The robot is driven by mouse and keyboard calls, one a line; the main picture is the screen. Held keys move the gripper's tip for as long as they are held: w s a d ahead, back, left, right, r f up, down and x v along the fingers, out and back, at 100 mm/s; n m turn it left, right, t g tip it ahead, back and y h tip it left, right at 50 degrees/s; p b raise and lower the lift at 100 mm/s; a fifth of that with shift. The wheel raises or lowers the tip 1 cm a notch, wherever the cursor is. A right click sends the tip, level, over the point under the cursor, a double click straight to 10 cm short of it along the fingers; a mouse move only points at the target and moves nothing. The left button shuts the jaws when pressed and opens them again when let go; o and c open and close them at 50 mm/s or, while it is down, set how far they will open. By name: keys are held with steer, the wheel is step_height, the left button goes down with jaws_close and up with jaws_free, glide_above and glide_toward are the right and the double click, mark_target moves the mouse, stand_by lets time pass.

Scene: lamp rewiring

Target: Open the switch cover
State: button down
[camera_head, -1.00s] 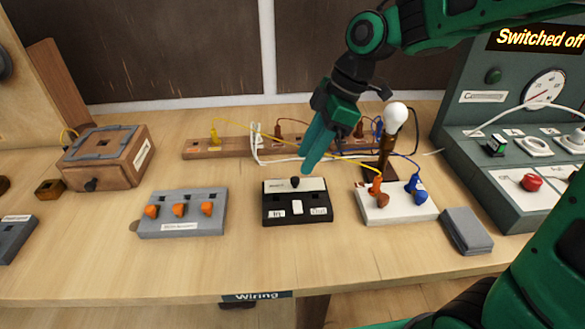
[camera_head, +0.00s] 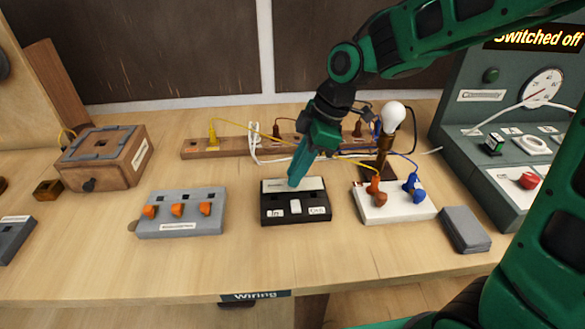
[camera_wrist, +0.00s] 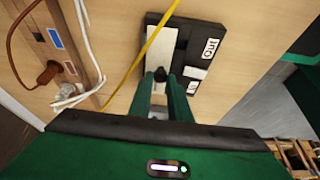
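The black switch box (camera_head: 310,215) stands on the bench in front of the plug strip. It has "In" and "Out" labels and a small white piece between them. A pale strip (camera_head: 311,185) lies along its back and shows in the wrist view too (camera_wrist: 158,50). The box's black knob (camera_wrist: 160,74) shows in the wrist view at that strip. My gripper (camera_head: 292,184) points down at the strip and hides the knob in the head view. In the wrist view, its fingers (camera_wrist: 163,80) are apart, with the knob between their tips. Whether they touch it is unclear.
A grey box with orange switches (camera_head: 180,226) stands left. A white block with plugs (camera_head: 395,211) and a bulb (camera_head: 393,114) stand right. A yellow cable (camera_wrist: 145,50) runs close beside my gripper. The bench front is clear.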

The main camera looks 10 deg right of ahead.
steer(key=shift+w+a, duration=0.1)
steer(key=shift+w+d+r, duration=0.1)
steer(key=shift+w+d, duration=0.2)
steer(key=shift+d, duration=0.05)
steer(key=w+g, duration=0.1)
steer(key=g, duration=0.2)
steer(key=w+m+g, duration=0.1)
steer(key=g, duration=0.1)
steer(key=shift+w+d+r, duration=0.2)
steer(key=shift+w+d, duration=0.05)
steer(key=shift+w, duration=0.1)
steer(key=shift+w+f+m+g+y, duration=0.1)
steer(key=shift+w+m+g+y, duration=0.15)
steer(key=shift+w+g, duration=0.6)
steer(key=shift+w+f+m+g+y, duration=0.1)
steer(key=shift+w+m+g+y, duration=0.15)
steer(key=shift+g, duration=1.2)
steer(key=shift+w+a+f+m+g+y, duration=0.15)
steer(key=shift+w+f+g, duration=0.1)
steer(key=shift+g, duration=0.4)
steer(key=shift+w+d+f+m+g+y, duration=0.15)
steer(key=shift+w+g, duration=0.1)
steer(key=shift+g, duration=0.4)
steer(key=shift+w+a+g, duration=0.1)
steer(key=shift+a+g, duration=0.05)
steer(key=shift+g, duration=0.15)
steer(key=c, duration=1.7)
jaws_free()
steer(key=shift+o, duration=0.2)
